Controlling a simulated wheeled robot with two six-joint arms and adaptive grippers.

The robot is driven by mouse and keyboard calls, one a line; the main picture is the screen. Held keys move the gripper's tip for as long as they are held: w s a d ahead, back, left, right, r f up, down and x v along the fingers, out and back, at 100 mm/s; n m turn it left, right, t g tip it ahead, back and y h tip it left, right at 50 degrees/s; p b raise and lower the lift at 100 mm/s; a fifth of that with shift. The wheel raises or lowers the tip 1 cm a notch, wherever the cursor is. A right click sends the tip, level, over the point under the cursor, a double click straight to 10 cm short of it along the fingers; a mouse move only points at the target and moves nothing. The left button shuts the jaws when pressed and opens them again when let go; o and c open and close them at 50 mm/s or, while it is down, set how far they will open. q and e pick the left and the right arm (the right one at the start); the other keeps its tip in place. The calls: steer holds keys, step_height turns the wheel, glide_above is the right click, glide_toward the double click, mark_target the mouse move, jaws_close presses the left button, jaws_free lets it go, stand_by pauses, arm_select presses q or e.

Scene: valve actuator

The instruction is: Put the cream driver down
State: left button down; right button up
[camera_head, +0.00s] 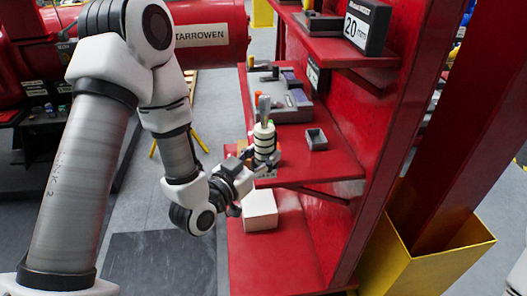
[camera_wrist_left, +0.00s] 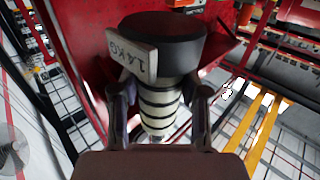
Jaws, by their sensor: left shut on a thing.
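The cream driver (camera_head: 264,142) is a ribbed cream cylinder with dark bands. In the head view it stands roughly upright at the left edge of the middle red shelf, with a grey tip on top. My left gripper (camera_head: 256,166) is shut on it. In the left wrist view the driver (camera_wrist_left: 160,112) sits between the two fingers, with a broad black end and a "1.4 KG" tag (camera_wrist_left: 133,54). I cannot tell whether its base touches the shelf. My right gripper is out of view.
The middle red shelf (camera_head: 312,172) holds a small grey open box (camera_head: 316,139) and, further back, a grey device (camera_head: 288,106). A white box (camera_head: 260,210) lies on the lower shelf. An upper shelf carries a "20 mm" sign (camera_head: 367,26). A yellow bin (camera_head: 425,262) stands at right.

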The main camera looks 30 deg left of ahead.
arm_select(q)
steer(key=shift+w+d+r+p, duration=0.2)
steer(key=shift+w+d+p, duration=0.4)
steer(key=shift+p, duration=0.1)
steer(key=w+d+p, duration=0.1)
steer(key=w+d, duration=0.1)
steer(key=w, duration=0.1)
steer(key=w+d+f+p, duration=0.1)
steer(key=w+d, duration=0.1)
steer(key=w, duration=0.2)
steer(key=w+d+p, duration=0.1)
steer(key=w+d, duration=0.1)
steer(key=w, duration=0.1)
steer(key=shift+w+d+f, duration=0.2)
steer(key=shift+w+d, duration=0.05)
steer(key=shift+d, duration=0.05)
step_height(320, 180, down, 3)
steer(key=shift+f+p, duration=0.1)
steer(key=shift+p, duration=0.2)
steer(key=shift+f, duration=0.25)
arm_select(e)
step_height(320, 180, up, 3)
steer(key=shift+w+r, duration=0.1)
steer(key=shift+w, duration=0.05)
arm_select(q)
steer(key=shift+f, duration=0.15)
steer(key=c, duration=0.6)
jaws_free()
steer(key=shift+s, duration=0.15)
